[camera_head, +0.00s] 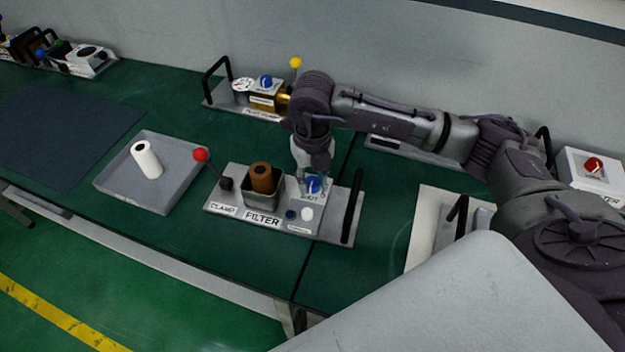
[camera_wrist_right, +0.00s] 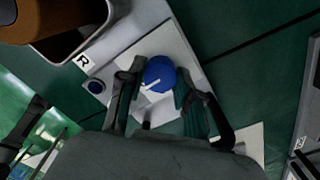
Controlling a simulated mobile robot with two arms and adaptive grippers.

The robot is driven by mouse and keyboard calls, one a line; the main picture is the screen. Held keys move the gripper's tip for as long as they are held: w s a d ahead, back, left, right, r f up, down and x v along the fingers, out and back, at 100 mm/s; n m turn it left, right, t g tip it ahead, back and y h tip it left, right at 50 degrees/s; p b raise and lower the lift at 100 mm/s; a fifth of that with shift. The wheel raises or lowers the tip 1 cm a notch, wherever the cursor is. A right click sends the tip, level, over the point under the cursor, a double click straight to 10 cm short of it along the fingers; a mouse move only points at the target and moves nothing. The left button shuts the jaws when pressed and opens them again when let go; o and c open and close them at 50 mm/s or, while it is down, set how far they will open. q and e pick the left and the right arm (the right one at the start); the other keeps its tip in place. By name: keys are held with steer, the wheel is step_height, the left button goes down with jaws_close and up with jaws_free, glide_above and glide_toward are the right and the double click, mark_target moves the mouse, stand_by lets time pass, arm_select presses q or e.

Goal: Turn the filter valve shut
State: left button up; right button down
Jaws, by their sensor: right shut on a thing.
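The filter unit is a grey plate (camera_head: 225,199) with a FILTER label, on the green bench. A brown cylindrical filter (camera_head: 262,178) stands in its square housing. The filter valve is a blue knob (camera_head: 313,185) with a white pointer line, right of the housing, beside a SHUT label. My right gripper (camera_head: 315,172) reaches down over the knob. In the right wrist view the blue knob (camera_wrist_right: 159,74) sits between the two fingers of my right gripper (camera_wrist_right: 160,90), which are shut on it. The clamp lever with a red ball (camera_head: 200,155) stands tilted at the unit's left. My left gripper is not in view.
A grey tray (camera_head: 118,184) with a white cylinder (camera_head: 146,160) lies left of the filter unit. Behind stands another unit with a blue knob (camera_head: 265,81) and a yellow-ball lever (camera_head: 295,63). A black handle (camera_head: 352,206) rises just right of the valve.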

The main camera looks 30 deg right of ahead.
mark_target(313, 181)
steer(key=shift+m, duration=0.3)
steer(key=c, duration=0.8)
jaws_free()
steer(key=shift+o, duration=0.2)
step_height(313, 181, up, 12)
